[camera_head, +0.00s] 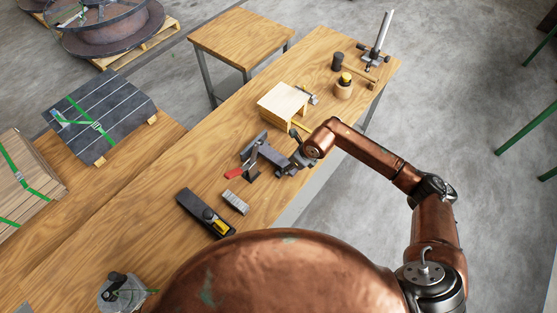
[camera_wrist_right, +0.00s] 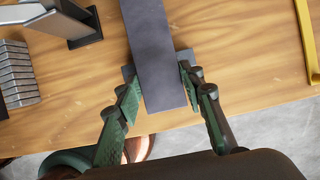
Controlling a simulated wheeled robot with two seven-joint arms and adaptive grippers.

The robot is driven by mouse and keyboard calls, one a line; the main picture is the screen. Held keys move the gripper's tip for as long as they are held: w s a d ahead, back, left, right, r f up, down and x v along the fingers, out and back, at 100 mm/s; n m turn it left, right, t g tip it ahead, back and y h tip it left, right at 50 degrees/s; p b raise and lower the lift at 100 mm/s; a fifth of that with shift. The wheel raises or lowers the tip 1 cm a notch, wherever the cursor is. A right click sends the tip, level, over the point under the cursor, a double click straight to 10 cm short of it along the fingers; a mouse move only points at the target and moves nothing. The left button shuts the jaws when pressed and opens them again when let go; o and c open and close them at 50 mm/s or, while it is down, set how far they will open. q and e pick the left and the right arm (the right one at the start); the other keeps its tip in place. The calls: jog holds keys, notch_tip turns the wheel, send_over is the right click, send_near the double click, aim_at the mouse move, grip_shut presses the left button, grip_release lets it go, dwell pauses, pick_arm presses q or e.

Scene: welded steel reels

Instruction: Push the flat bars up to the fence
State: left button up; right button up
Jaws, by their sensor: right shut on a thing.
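A dark grey flat bar (camera_wrist_right: 156,50) lies lengthwise between the two green fingers of my right gripper (camera_wrist_right: 158,90), which is shut on it. Its near end sticks out past the fingers and its far end runs out of the right wrist view. My left gripper is not in view.
On the workbench (camera_head: 150,195) are a ridged grey block (camera_head: 235,202), a dark tool with a yellow part (camera_head: 205,212) and a wooden box (camera_head: 283,102). A mallet and a post stand (camera_head: 376,52) are at the far end. The bench's left middle is clear.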

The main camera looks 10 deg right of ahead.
jog(key=c, duration=0.3)
jog(key=shift+w+a+r, duration=0.1)
jog(key=shift+w+r, duration=0.05)
jog(key=shift+r, duration=0.1)
jog(key=shift+c, duration=0.6)
jog(key=shift+w+a+f+b, duration=0.15)
jog(key=shift+w+a+b, duration=0.5)
jog(key=shift+a, duration=0.15)
jog(key=o, duration=1.2)
jog(key=shift+f, duration=0.1)
jog(key=shift+s+d+f, duration=0.15)
jog(key=shift+d+f, duration=0.05)
jog(key=shift+f, duration=0.05)
jog(key=v, duration=1.2)
jog(key=shift+a+r, duration=0.15)
jog(key=shift+r, duration=0.1)
